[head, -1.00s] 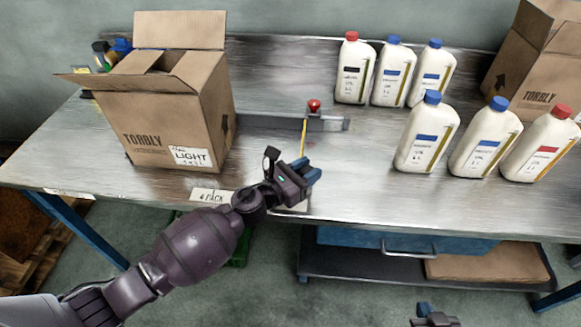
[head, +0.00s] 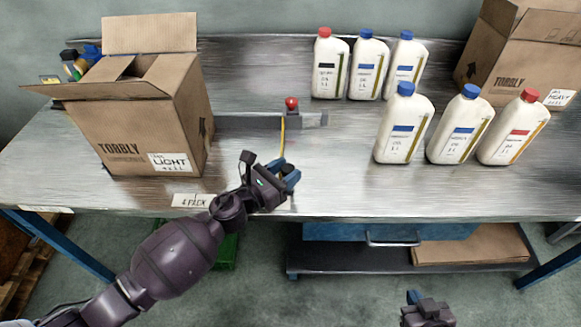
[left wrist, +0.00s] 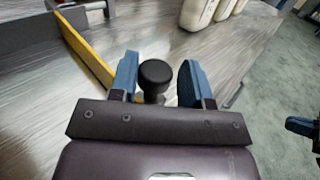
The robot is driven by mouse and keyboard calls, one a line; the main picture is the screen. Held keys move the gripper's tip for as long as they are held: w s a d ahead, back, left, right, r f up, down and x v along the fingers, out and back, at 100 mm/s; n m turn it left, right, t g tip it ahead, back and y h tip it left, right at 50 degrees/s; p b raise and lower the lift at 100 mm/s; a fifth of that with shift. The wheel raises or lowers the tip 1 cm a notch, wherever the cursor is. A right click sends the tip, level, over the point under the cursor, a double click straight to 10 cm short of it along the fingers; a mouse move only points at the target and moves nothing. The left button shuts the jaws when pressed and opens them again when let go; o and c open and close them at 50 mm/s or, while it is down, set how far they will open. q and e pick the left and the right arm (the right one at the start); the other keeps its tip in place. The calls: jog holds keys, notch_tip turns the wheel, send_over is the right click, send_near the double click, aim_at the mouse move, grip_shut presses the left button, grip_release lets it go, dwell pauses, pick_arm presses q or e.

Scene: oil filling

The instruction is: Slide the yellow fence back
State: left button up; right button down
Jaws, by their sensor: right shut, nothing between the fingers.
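The yellow fence (head: 283,135) is a thin bar running from the grey rail toward the table's front edge in the head view. In the left wrist view the yellow fence (left wrist: 88,50) slants just left of the fingers. A black round knob (left wrist: 155,74) stands between the fingers of my left gripper (left wrist: 157,80), with a gap visible on each side. My left gripper (head: 287,178) is open at the near end of the fence, over the front edge. My right gripper (head: 415,298) is shut and empty, low in front of the table.
An open carton (head: 140,130) stands left of the fence. A red button (head: 292,103) sits by the grey rail (head: 245,122). Several white bottles (head: 404,125) stand to the right, with another carton (head: 520,60) behind. The tabletop between fence and bottles is clear.

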pick_arm(q)
jog(key=v, duration=0.9)
jog(key=shift+s, duration=0.15)
jog(key=n, duration=0.4)
jog(key=shift+w+a+r+n+t+y, duration=0.1)
jog(key=shift+w+a+n+t+y, duration=0.2)
jog(key=shift+w+a+n+t, duration=0.1)
jog(key=a+f+n+t+y, duration=0.1)
jog(key=a+n+y, duration=0.35)
jog(key=n, duration=0.95)
jog(key=a+f+n+t+y, duration=0.1)
jog(key=a+n+t+y, duration=0.3)
jog(key=n, duration=0.9)
jog(key=s+a+f+n+g+y, duration=0.1)
jog(key=s+a+f+n+g, duration=0.1)
jog(key=s, duration=0.4)
jog(key=s+a+f+n+g+y, duration=0.2)
jog(key=s+a+f+n, duration=0.3)
jog(key=s+f+n, duration=0.1)
jog(key=s+a+f+n+g+y, duration=0.1)
jog(key=s+a+f+n+g, duration=0.2)
jog(key=s, duration=0.5)
jog(key=shift+a+f+n, duration=0.55)
jog(key=shift+f+n, duration=0.05)
jog(key=shift+n, duration=0.2)
jog(key=shift+s, duration=0.1)
